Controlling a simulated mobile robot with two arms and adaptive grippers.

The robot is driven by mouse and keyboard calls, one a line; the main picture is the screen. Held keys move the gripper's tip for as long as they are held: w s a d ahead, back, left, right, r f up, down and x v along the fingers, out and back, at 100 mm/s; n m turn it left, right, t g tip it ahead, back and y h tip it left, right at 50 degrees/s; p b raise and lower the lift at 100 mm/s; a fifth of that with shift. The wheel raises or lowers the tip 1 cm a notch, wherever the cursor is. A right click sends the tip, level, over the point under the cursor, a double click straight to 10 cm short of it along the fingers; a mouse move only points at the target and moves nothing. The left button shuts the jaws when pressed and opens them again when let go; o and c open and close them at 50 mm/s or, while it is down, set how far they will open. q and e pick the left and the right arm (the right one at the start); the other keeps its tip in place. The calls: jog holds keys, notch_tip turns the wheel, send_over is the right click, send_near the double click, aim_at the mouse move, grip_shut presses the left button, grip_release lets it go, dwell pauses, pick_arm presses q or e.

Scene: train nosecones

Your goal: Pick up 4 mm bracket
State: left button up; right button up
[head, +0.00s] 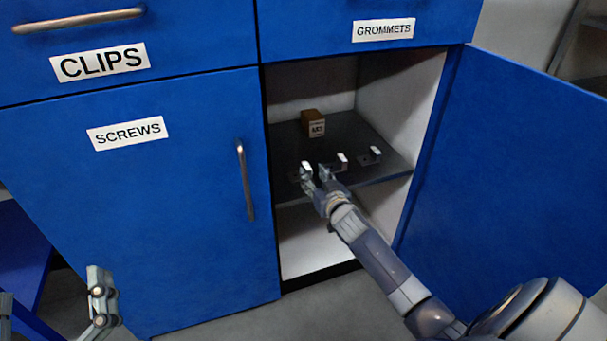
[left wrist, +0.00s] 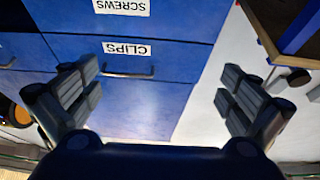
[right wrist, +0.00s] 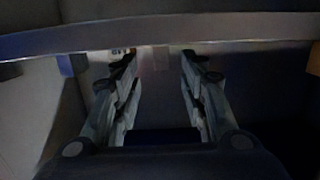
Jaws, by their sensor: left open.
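Several small brackets with pale upright tabs stand in a row at the front of the shelf inside the open cabinet: a left one (head: 306,166), a middle one (head: 342,159) and a right one (head: 375,152). No size marking is legible, so I cannot tell which is 4 mm. My right gripper (head: 317,174) is at the shelf's front edge, by the left and middle brackets. In the right wrist view its fingers (right wrist: 158,72) are apart, with a dim pale patch beyond them. My left gripper (left wrist: 157,88) is open and empty, away from the shelf at lower left in the head view.
A small brown labelled box (head: 313,122) stands farther back on the dark shelf (head: 350,130). The blue cabinet door (head: 510,150) stands open at right. The closed SCREWS door (head: 150,200) is at left, below the CLIPS drawer (head: 190,45). A GROMMETS drawer (head: 440,20) is above.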

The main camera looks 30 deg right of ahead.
aim_at(309, 171)
jog(key=b+x, duration=0.1)
jog(key=x, duration=0.2)
jog(key=shift+w+a+r, duration=0.1)
jog(key=shift+w, duration=0.3)
pick_arm(q)
jog(key=s+r+t+h, duration=0.1)
jog(key=s+r+t, duration=0.3)
jog(key=r, duration=0.2)
jog(key=shift+s+a+h, duration=0.25)
jog(key=shift+s+h, duration=0.05)
jog(key=shift+s, duration=0.1)
pick_arm(e)
jog(key=shift+c, duration=0.5)
grip_shut()
